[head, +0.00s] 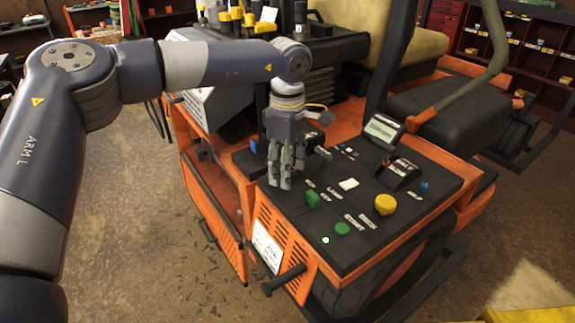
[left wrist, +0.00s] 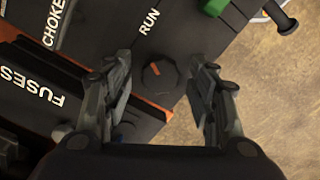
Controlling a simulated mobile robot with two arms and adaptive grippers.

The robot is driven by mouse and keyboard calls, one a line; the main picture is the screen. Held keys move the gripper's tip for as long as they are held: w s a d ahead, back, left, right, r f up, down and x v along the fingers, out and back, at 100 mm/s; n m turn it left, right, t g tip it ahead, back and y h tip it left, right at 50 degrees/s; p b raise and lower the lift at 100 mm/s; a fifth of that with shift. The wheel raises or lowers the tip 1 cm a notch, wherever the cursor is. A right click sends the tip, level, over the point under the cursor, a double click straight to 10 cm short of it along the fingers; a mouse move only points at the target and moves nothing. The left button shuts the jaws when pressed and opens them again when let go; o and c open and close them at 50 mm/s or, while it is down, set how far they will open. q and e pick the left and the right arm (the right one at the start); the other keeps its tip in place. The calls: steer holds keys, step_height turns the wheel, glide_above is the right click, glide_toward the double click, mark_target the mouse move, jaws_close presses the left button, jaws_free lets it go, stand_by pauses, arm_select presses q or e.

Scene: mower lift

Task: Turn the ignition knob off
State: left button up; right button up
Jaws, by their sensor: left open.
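The ignition knob (left wrist: 159,76) is a dark round knob with an orange pointer mark, on the black control panel (left wrist: 95,35) near the white "RUN" label. The pointer lies slantwise, toward the upper left in the left wrist view. My left gripper (left wrist: 163,82) is open, with one finger on each side of the knob and gaps showing between. In the head view my left gripper (head: 281,180) points down over the left part of the panel (head: 345,238) and hides the knob. My right gripper is not in view.
A small display (head: 382,128) stands behind. A dark handle (head: 284,280) sticks out at the front. Concrete floor is open at left.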

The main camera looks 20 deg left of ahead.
arm_select(q)
steer(key=c, duration=1)
steer(key=shift+c, duration=0.2)
steer(key=shift+n+b, duration=0.4)
steer(key=shift+n, duration=0.3)
steer(key=shift+n+b, duration=0.6)
steer(key=shift+n, duration=0.5)
steer(key=n+b, duration=0.1)
steer(key=n, duration=0.2)
steer(key=shift+n, duration=0.3)
steer(key=n+b, duration=0.1)
steer(key=n, duration=0.3)
steer(key=shift+r+n+b, duration=0.15)
steer(key=shift+n+b, duration=0.15)
steer(key=shift+b, duration=0.1)
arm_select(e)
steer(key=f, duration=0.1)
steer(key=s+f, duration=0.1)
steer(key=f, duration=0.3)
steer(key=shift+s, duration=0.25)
arm_select(q)
steer(key=shift+w, duration=0.1)
